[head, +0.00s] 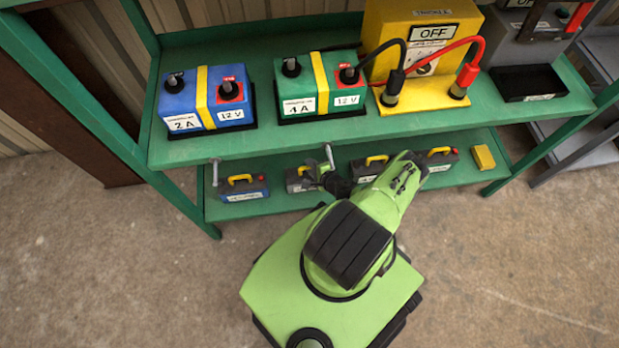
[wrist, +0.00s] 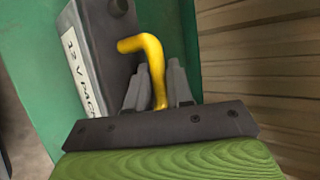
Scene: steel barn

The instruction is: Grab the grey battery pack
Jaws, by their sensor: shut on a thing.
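The grey battery pack (head: 296,182) is on the lower green shelf in the head view, partly hidden by my gripper (head: 317,180) and the upper shelf. In the wrist view, the grey pack (wrist: 103,50) has a white label reading "12 V" and a yellow handle (wrist: 150,52). My gripper (wrist: 161,84) is shut on that handle, one finger on each side of it. I cannot tell whether the pack's base touches the shelf.
A blue pack (head: 244,188) stands left on the lower shelf (head: 222,210); dark packs (head: 368,168) (head: 438,158) and a yellow block (head: 483,158) stand right. The upper shelf (head: 265,135) overhangs, holding blue and green batteries and a yellow box. The floor in front is clear.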

